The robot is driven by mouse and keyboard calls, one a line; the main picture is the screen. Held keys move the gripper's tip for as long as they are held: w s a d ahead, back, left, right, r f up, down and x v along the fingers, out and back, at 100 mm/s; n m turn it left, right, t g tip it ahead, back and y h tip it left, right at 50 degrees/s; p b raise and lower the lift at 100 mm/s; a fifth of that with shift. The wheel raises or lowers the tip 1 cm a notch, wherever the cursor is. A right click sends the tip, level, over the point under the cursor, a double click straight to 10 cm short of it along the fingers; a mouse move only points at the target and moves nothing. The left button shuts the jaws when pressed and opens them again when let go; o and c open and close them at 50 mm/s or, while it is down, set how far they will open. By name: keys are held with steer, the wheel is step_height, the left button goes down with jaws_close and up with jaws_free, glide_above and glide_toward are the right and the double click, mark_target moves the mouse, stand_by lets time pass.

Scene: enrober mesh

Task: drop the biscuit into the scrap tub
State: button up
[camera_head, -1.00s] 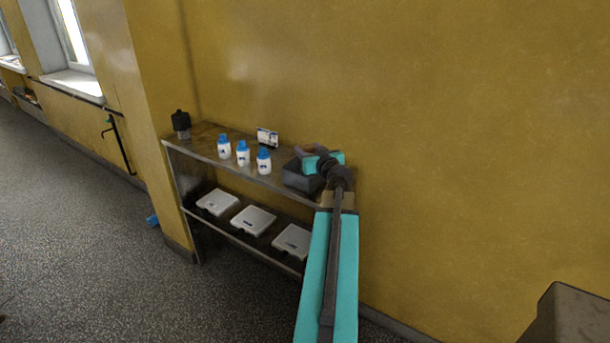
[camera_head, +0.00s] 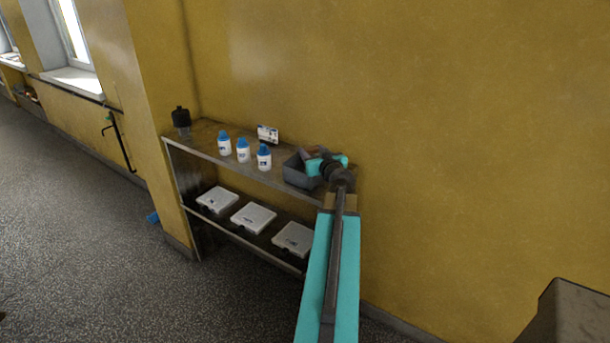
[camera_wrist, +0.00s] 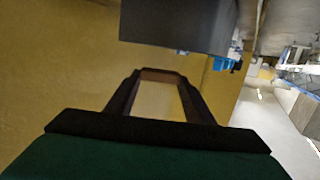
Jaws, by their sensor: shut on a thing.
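The scrap tub (camera_head: 297,175) is a dark grey open box at the right end of the shelf top. Its dark wall (camera_wrist: 180,28) fills the top of the wrist view. My gripper (camera_head: 311,153) is over the tub's back right part in the head view. In the wrist view my gripper (camera_wrist: 162,74) is shut on the biscuit (camera_wrist: 162,75), a small brown piece between the fingertips. The biscuit shows apart from the tub wall there. In the head view the biscuit is too small to make out clearly, and the tub's inside is partly hidden by my gripper.
Several items share the shelf top (camera_head: 205,147): white bottles with blue caps (camera_head: 243,151), a small white box (camera_head: 267,134) and a dark-topped jar (camera_head: 181,122). White lidded boxes (camera_head: 253,217) lie on the lower shelf. The yellow wall (camera_head: 450,150) stands close behind.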

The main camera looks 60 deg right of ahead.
steer(key=shift+f+b, duration=0.35)
steer(key=shift+f, duration=1.35)
steer(key=o, duration=0.9)
steer(key=shift+c, duration=0.2)
steer(key=shift+s+a, duration=0.1)
steer(key=shift+b+v, duration=1.05)
steer(key=shift+v, duration=1.75)
steer(key=shift+f+b, duration=0.1)
steer(key=shift+b, duration=0.9)
steer(key=b, duration=0.4)
steer(key=shift+s+a+b, duration=0.1)
steer(key=shift+a+b, duration=0.05)
steer(key=shift+b, duration=0.25)
steer(key=b+v, duration=0.2)
steer(key=b, duration=0.6)
steer(key=shift+s, duration=0.15)
